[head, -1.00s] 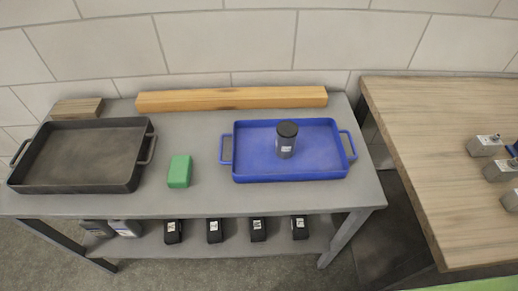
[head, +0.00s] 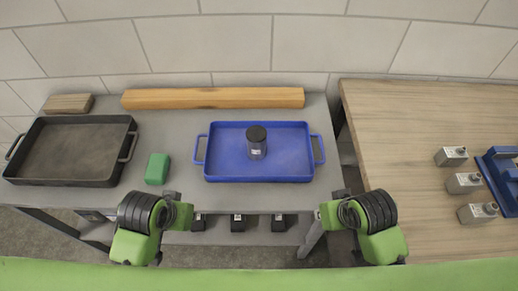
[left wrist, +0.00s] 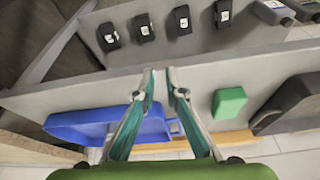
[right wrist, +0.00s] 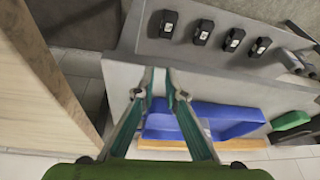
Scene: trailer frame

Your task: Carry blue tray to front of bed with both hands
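The blue tray (head: 222,165) lies flat on the grey table, a handle at each short end. A dark lidded canister (head: 256,143) stands upright in it. The tray also shows in the left wrist view (left wrist: 85,128) and the right wrist view (right wrist: 232,116). My left gripper (left wrist: 161,76) is at the table's front edge, in front and left of the tray. Its fingers are apart with nothing between them. My right gripper (right wrist: 161,76) is near the table's front right corner, also apart and empty. Neither touches the tray. In the head view, my wrists largely hide the fingers.
A black tray (head: 70,152) and green block (head: 157,168) sit left of the blue tray. A wooden beam (head: 213,98) lies behind it. A wooden table (head: 420,130) stands close on the right. Dark boxes (head: 238,222) sit on the lower shelf.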

